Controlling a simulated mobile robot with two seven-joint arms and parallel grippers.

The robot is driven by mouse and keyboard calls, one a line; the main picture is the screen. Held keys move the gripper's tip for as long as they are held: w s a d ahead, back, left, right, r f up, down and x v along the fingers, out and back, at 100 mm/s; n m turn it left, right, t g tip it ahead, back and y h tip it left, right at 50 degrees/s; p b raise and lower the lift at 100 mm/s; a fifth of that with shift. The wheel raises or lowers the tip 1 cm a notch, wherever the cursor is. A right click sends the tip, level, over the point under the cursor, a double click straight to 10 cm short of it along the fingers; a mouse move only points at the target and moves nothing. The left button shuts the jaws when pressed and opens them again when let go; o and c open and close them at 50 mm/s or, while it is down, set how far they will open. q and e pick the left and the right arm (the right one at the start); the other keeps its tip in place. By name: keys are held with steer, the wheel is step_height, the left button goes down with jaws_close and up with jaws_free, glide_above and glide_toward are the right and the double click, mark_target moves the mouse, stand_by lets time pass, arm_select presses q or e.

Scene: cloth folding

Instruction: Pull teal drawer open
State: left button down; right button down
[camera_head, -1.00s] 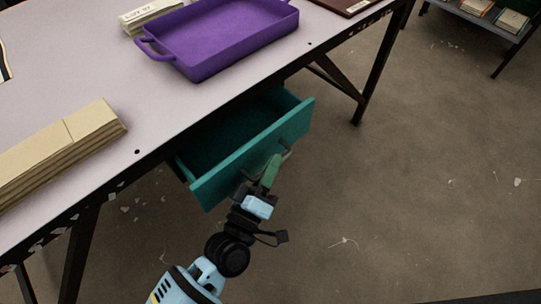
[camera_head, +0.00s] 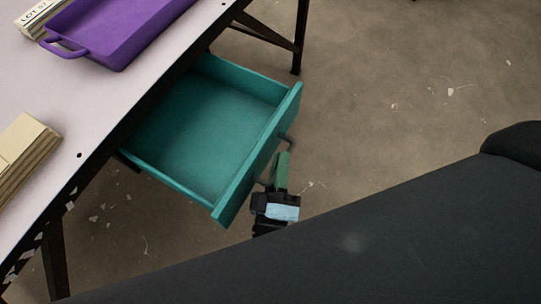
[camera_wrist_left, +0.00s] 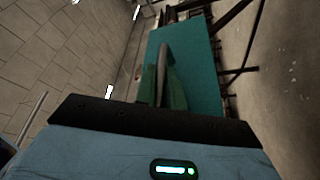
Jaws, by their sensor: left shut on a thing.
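The teal drawer (camera_head: 262,158) hangs under the table and stands well open, its empty inside showing in the head view. A dark bar handle (camera_head: 285,140) is on its front. My left gripper (camera_head: 281,168) is at the handle, its green fingers shut on it. In the left wrist view the drawer front (camera_wrist_left: 198,65) fills the middle, with the handle (camera_wrist_left: 162,70) between the fingers of my left gripper (camera_wrist_left: 163,88). My right gripper is not in view.
The table (camera_head: 100,105) carries a purple tray (camera_head: 115,30), a stack of tan boards (camera_head: 22,150) and a pale labelled stack (camera_head: 36,16). Dark table legs (camera_head: 299,40) stand beside the drawer.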

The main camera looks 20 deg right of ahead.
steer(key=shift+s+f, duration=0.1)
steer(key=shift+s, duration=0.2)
arm_select(q)
steer(key=c, duration=1.5)
jaws_free()
steer(key=shift+s+a+f, duration=0.1)
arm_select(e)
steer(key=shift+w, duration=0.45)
